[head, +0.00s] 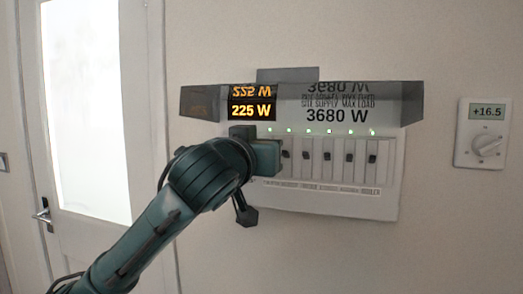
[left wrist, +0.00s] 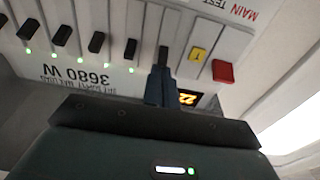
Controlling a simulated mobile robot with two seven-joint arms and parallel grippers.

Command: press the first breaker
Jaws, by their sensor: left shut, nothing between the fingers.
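The breaker panel (head: 340,205) is a white box on the wall with a row of black breaker levers and green lights above them. In the left wrist view, seen upside down, the first breaker (left wrist: 164,54) is the black lever beside the yellow test button (left wrist: 198,55). My left gripper (head: 277,157) is at the left part of the panel and hides that breaker in the head view. In the left wrist view its shut, empty fingers (left wrist: 160,87) point at the first breaker, tips overlapping its lower edge; I cannot tell whether they touch. My right gripper is not in view.
A red main switch (left wrist: 223,71) sits beyond the test button. A raised tinted cover (head: 413,102) juts out above the breakers; displays read 225 W and 3680 W. A thermostat (head: 483,133) hangs at right, and a door (head: 60,225) stands at left.

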